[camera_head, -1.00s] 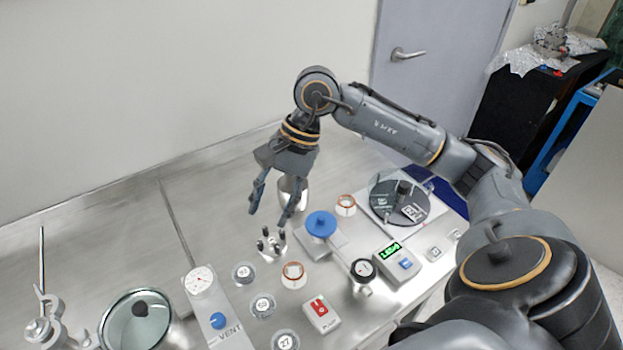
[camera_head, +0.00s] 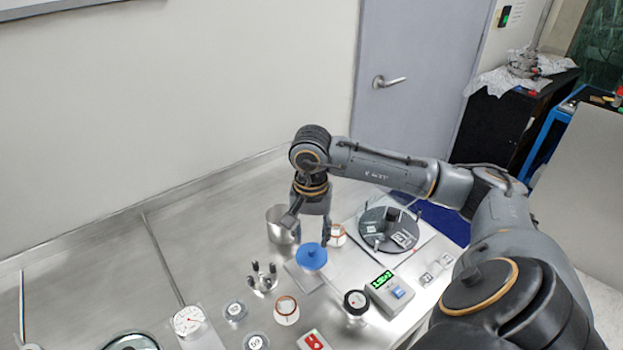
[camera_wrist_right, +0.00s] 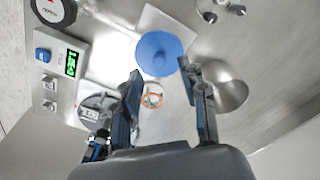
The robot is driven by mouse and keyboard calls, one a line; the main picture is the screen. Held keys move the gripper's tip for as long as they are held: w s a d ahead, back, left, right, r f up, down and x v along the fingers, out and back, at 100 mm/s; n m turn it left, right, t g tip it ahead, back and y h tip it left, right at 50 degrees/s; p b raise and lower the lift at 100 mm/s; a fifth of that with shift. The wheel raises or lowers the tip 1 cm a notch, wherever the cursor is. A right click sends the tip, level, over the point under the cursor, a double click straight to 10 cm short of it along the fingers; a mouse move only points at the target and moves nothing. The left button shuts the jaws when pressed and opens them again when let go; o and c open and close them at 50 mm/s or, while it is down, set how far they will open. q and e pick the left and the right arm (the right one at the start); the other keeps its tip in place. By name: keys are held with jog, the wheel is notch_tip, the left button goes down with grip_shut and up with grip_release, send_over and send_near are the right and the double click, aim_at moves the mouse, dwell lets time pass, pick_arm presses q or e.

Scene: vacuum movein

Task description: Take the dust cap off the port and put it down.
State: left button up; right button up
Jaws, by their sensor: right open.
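The blue round dust cap (camera_head: 311,256) sits on the port, whose pale square base plate (camera_head: 303,278) shows around it on the metal bench. In the right wrist view the cap (camera_wrist_right: 158,53) has a small central knob and lies just beyond the fingertips, between their lines. My right gripper (camera_head: 311,236) is above and just behind the cap, pointing down. In the right wrist view its two fingers (camera_wrist_right: 166,72) are apart with nothing between them. I cannot tell whether a fingertip touches the cap. The port under the cap is hidden. My left gripper is not in view.
A metal cup (camera_head: 281,226) stands left of the gripper, close by. A dark round plate (camera_head: 388,229) is to the right. The bench at left (camera_head: 90,265) is clear.

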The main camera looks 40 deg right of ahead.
aim_at(312, 250)
notch_tip(312, 250, down, 4)
jog(key=shift+s+d+r+p, duration=0.1)
jog(key=shift+r+p, duration=0.05)
jog(key=shift+p, duration=0.55)
jog(key=shift+f, duration=0.3)
jog(key=c, duration=0.9)
jog(key=shift+r, duration=0.1)
